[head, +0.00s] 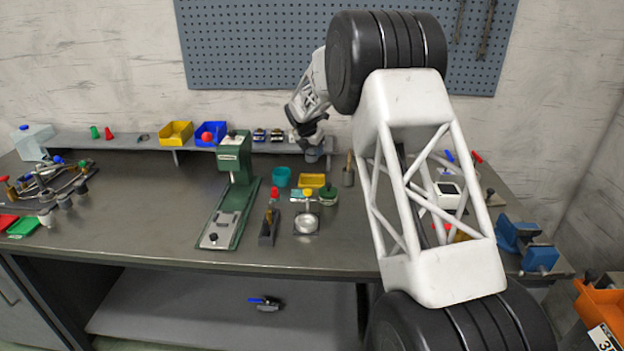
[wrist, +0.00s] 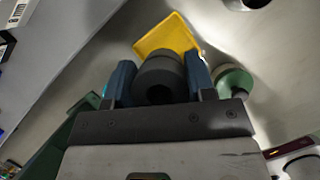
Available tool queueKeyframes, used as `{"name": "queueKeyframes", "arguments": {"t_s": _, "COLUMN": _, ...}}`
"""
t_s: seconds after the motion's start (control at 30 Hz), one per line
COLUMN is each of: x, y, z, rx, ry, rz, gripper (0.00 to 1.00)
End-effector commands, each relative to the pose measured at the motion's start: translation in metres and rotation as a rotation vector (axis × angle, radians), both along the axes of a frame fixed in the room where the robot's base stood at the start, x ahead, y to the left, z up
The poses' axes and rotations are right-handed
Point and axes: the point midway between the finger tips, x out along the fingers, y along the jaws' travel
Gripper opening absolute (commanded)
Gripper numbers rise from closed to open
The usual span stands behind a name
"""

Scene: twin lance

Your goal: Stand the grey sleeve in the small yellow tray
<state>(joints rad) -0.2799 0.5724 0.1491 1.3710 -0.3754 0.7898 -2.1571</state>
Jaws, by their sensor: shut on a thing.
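My gripper (wrist: 160,82) is shut on the grey sleeve (wrist: 160,68), a dark ring-shaped cylinder with its round hole showing between the two blue-grey fingers in the wrist view. In the head view my gripper (head: 313,147) hangs over the back of the bench, with the sleeve (head: 313,156) at its lower end. The small yellow tray (head: 312,181) lies on the bench just in front of and below it. In the wrist view the tray (wrist: 166,34) shows beyond the sleeve, partly covered by it. The gap between sleeve and tray is hard to judge.
A green round-topped item (wrist: 234,82) stands close to the right finger in the wrist view. A teal cup (head: 281,176) is left of the tray, and a green press (head: 235,185) stands farther left. The raised shelf (head: 262,147) runs behind.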

Motion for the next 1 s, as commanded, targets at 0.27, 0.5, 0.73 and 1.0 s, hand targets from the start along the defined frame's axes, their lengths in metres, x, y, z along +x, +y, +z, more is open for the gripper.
{"name": "queueKeyframes", "arguments": {"t_s": 0.27, "x": 0.000, "y": 0.000, "z": -0.036, "rx": 0.000, "ry": 0.002, "rz": 0.000, "gripper": 0.20}}
{"name": "queueKeyframes", "arguments": {"t_s": 0.5, "x": 0.000, "y": 0.000, "z": -0.057, "rx": -0.001, "ry": 0.000, "rz": 0.000, "gripper": 0.20}}
{"name": "queueKeyframes", "arguments": {"t_s": 0.73, "x": 0.000, "y": 0.000, "z": -0.058, "rx": 0.000, "ry": 0.000, "rz": 0.000, "gripper": 0.20}}
{"name": "queueKeyframes", "arguments": {"t_s": 1.0, "x": 0.000, "y": 0.000, "z": -0.068, "rx": 0.000, "ry": 0.001, "rz": 0.000, "gripper": 0.20}}
